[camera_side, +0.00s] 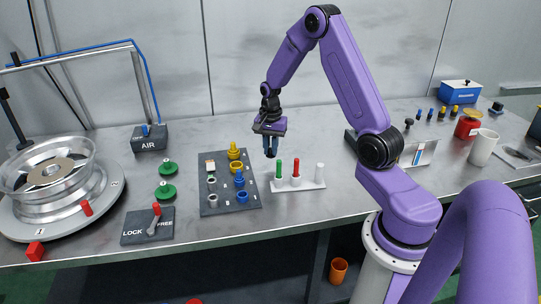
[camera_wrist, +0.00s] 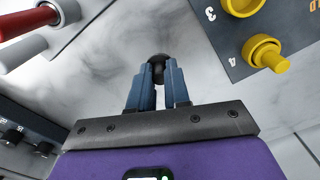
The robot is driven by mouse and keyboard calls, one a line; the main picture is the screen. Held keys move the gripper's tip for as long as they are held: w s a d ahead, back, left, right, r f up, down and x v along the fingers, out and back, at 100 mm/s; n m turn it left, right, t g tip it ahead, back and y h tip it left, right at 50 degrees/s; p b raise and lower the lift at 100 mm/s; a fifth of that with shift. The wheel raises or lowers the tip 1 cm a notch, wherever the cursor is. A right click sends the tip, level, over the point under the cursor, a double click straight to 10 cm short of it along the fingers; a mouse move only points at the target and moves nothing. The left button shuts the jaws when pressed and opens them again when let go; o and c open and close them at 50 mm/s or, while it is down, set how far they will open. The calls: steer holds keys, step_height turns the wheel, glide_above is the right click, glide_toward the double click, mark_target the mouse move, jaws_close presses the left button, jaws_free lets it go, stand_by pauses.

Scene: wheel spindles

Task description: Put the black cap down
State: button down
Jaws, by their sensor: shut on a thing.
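My gripper (camera_side: 271,146) hangs pointing down above the grey table (camera_side: 240,135), between the dark numbered board and the white peg stand. In the wrist view, the blue fingers of my gripper (camera_wrist: 158,84) are shut on a small round black cap (camera_wrist: 158,66) at their tips. The cap's lower part is hidden between the fingers. In the side view it is too small and dark to tell from the fingertips. It appears held in the air above the table.
The board (camera_side: 213,183) carries yellow and blue fittings to the left. The white stand (camera_side: 307,185) holds green, red and white pegs. A wheel (camera_side: 50,172), green knobs (camera_side: 167,190) and a lever block (camera_side: 140,229) lie farther left. Bare table lies behind the board and stand.

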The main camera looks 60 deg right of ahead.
mark_target(271, 155)
steer(key=shift+f, duration=1.6)
steer(key=shift+f, duration=0.15)
steer(key=c, duration=1.1)
jaws_free()
